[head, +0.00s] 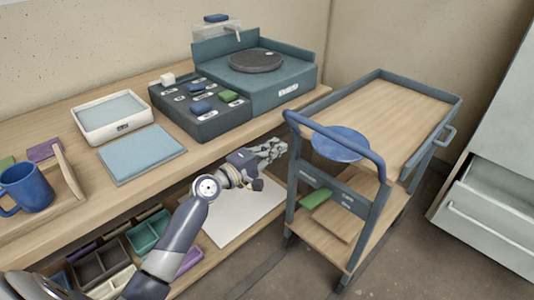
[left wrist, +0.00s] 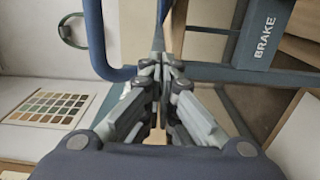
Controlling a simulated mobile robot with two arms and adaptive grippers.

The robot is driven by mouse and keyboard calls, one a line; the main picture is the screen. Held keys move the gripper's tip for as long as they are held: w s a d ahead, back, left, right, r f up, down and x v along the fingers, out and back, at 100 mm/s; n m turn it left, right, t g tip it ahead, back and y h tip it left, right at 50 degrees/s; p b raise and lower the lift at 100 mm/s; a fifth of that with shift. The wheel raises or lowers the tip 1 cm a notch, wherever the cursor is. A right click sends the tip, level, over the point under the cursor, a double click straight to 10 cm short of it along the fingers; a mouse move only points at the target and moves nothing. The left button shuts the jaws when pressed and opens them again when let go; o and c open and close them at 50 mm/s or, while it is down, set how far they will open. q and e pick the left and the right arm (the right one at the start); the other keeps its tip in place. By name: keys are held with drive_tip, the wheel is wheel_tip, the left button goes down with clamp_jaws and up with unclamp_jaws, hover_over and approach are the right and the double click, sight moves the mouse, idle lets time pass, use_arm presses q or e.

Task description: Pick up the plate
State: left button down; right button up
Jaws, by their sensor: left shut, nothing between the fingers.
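A round blue plate (head: 340,143) shows in the head view at the near end of the cart's top, behind the blue push handle (head: 345,137). My left gripper (head: 277,147) is to the left of the plate and the handle, apart from the plate, at the gap between workbench and cart. Its fingers are shut and empty. In the left wrist view the shut fingertips (left wrist: 160,62) point toward the blue handle bar (left wrist: 215,74). I cannot make out the plate clearly there. My right gripper is not in view.
The cart (head: 420,90) has raised rims and a lower shelf with a green item (head: 316,198). The workbench (head: 215,153) at left holds a turntable machine (head: 290,85), a white tray (head: 113,113), a blue mat (head: 140,153) and a blue mug (head: 27,187). A grey drawer unit (head: 495,205) stands at right.

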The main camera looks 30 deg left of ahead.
use_arm(q)
drive_tip(key=w+d, duration=0.5)
drive_tip(key=shift+w, duration=0.4)
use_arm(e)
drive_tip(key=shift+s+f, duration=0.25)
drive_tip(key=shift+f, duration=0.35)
